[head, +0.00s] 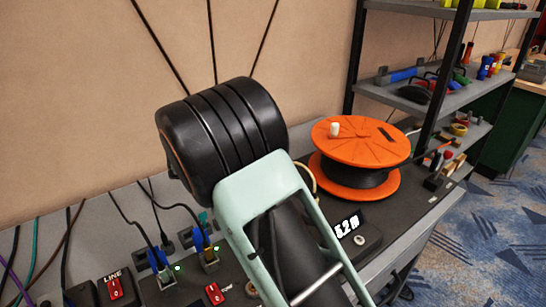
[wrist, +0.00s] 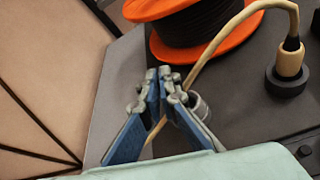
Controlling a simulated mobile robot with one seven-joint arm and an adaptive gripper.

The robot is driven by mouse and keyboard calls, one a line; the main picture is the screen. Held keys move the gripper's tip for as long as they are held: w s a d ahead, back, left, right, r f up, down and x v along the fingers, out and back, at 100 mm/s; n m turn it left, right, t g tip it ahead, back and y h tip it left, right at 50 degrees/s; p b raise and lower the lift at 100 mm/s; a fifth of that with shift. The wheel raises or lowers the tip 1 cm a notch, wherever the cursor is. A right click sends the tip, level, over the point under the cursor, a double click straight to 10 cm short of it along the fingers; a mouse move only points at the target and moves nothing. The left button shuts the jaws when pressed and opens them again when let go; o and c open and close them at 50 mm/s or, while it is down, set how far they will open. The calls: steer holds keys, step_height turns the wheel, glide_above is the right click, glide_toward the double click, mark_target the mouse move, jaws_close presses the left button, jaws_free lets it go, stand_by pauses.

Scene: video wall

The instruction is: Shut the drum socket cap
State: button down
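The orange cable drum (head: 360,142) stands on the dark bench top in the head view, with black cable wound between its two discs. Its lower orange disc also shows at the top of the wrist view (wrist: 225,45). I cannot make out its socket cap in either view. My gripper (wrist: 162,76) has blue fingers with grey tips, which meet just in front of the drum's lower edge. A tan cable passes behind the fingers, and I see nothing held between them. A round metallic part (wrist: 203,108) is partly hidden behind the right finger. My arm hides the gripper in the head view.
The tan cable ends in a tan plug (wrist: 289,68) on a black base at the upper right. A loaded shelf rack (head: 430,105) stands at right.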

steer(key=c, duration=2.2)
jaws_free()
steer(key=shift+a, duration=0.1)
steer(key=v, duration=1.2)
